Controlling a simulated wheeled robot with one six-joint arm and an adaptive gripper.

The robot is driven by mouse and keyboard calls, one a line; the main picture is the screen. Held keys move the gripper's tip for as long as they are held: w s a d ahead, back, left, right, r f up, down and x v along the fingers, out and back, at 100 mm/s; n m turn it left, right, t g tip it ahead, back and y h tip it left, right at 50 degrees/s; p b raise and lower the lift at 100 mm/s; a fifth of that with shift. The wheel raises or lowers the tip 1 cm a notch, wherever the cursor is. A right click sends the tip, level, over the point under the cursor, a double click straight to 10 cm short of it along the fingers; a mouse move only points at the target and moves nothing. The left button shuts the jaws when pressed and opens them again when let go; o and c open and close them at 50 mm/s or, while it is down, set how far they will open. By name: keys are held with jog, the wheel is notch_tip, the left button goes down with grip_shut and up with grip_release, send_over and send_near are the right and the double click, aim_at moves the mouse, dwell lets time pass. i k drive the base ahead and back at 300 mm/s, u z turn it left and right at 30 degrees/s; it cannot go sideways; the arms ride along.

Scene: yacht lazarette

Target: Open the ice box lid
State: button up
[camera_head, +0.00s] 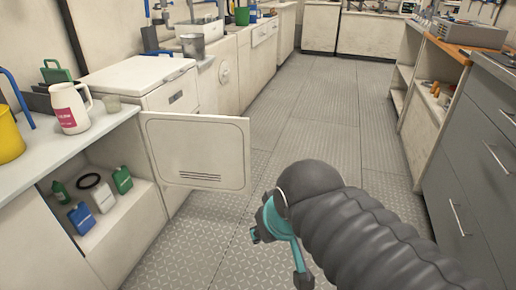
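The ice box appears to be the white chest (180,97) on the left, between the counter and the units farther back. Its flat white lid (135,74) looks shut, lying level on top. A small dark plate shows on its front. My gripper (279,259) is over the floor at the lower middle, to the right of the ice box and well apart from it. Its teal fingers with dark tips look spread, with nothing seen between them. My dark ribbed arm hides part of the gripper.
A white cabinet door (196,150) stands open into the aisle, between my gripper and the ice box. Grey drawers (470,165) line the right. The aisle floor (310,110) ahead is clear.

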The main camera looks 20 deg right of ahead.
aim_at(138, 76)
jog(key=z, duration=1.4)
jog(key=i, duration=3.65)
jog(key=u, duration=4.1)
